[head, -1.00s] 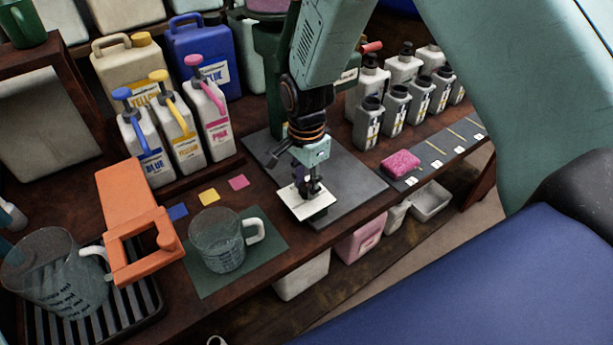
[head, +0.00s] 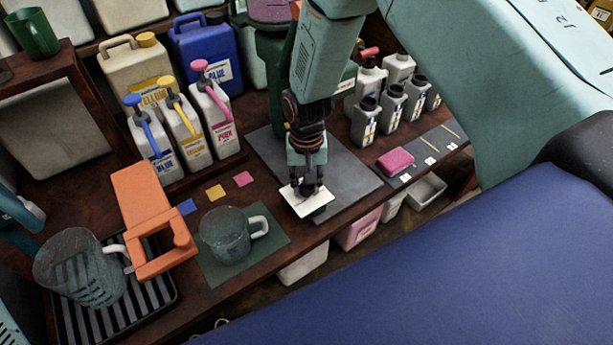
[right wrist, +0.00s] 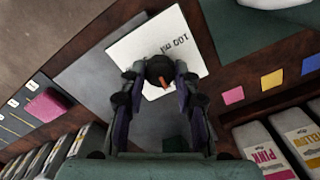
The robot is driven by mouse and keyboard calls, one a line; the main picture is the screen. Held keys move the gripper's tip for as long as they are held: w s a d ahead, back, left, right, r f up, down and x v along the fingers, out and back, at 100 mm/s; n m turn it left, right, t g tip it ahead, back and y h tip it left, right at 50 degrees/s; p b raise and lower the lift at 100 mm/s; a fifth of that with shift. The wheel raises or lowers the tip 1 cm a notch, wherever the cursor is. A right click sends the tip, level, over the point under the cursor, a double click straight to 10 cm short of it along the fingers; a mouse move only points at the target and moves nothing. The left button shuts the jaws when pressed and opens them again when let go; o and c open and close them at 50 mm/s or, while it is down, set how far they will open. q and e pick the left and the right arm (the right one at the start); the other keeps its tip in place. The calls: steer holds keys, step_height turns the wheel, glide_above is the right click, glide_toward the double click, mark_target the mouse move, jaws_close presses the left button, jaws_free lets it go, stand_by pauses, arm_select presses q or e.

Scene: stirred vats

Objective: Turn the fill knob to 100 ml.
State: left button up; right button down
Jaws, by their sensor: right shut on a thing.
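The fill knob (right wrist: 159,68) is a dark round knob with an orange pointer mark, in front of a white card (right wrist: 138,48) in the right wrist view. The card bears "100 ml", printed upside down in that view, above right of the knob. More print below the knob is partly hidden. The orange mark lies on the knob's lower side there. My right gripper (right wrist: 158,88) has its fingers on both sides of the knob and is shut on it. My left gripper does not show.
A glass jug (head: 226,236) stands on a green mat left of the card. Pump bottles (head: 183,135) stand behind. A pink sponge (head: 396,161) lies to the right.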

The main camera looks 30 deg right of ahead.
steer(key=n+p, duration=0.1)
steer(key=n, duration=0.2)
steer(key=shift+s+n, duration=0.15)
steer(key=shift+n, duration=0.25)
steer(key=n+p, duration=0.1)
steer(key=n, duration=0.2)
steer(key=shift+n, duration=0.3)
steer(key=n, duration=0.4)
steer(key=shift+f+n+p, duration=0.1)
steer(key=shift+n+p, duration=0.3)
steer(key=shift+n, duration=1.6)
steer(key=c, duration=1)
jaws_free()
steer(key=shift+r, duration=0.2)
